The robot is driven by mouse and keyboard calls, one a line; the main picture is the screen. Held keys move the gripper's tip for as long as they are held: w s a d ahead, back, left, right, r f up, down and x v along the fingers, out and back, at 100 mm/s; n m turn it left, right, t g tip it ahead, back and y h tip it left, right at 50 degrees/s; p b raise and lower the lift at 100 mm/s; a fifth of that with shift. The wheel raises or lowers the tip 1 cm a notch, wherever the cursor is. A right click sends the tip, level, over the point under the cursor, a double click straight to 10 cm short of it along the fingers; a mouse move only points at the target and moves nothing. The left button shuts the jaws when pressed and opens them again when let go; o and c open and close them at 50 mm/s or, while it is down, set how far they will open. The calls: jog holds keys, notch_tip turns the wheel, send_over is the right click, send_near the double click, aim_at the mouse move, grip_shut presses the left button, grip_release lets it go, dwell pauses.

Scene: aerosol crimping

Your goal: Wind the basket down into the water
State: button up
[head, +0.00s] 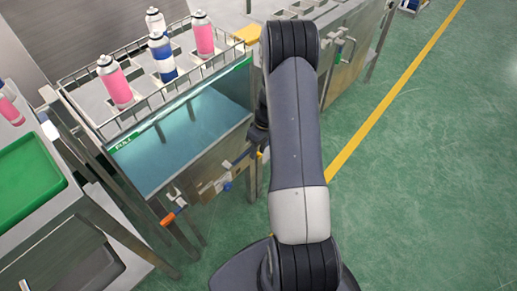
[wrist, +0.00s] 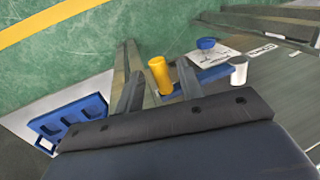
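The wire basket (head: 88,80) sits high over the tank, tilted in the picture, with two pink cans (head: 115,82) (head: 202,34) and blue-and-white cans (head: 162,58) in it. Blue-green water (head: 190,140) shows below it in the steel tank, by a green strip marked FULL. My gripper (head: 262,145) is at the tank's front right, mostly hidden by my arm in the head view. In the wrist view my gripper (wrist: 160,88) is open, with a yellow cylindrical handle (wrist: 160,74) on a blue arm (wrist: 212,73) between or just beyond the fingers. I cannot tell whether they touch.
An orange-ended lever (head: 168,219) sticks out at the tank's lower front. A green tray (head: 28,178) lies on a bench at left. A blue knob (wrist: 206,44) and a white cylinder (wrist: 239,70) are near the yellow handle. Green floor is free at right.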

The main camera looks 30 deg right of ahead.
grip_shut()
jog(key=shift+r, duration=0.1)
dwell(0.4)
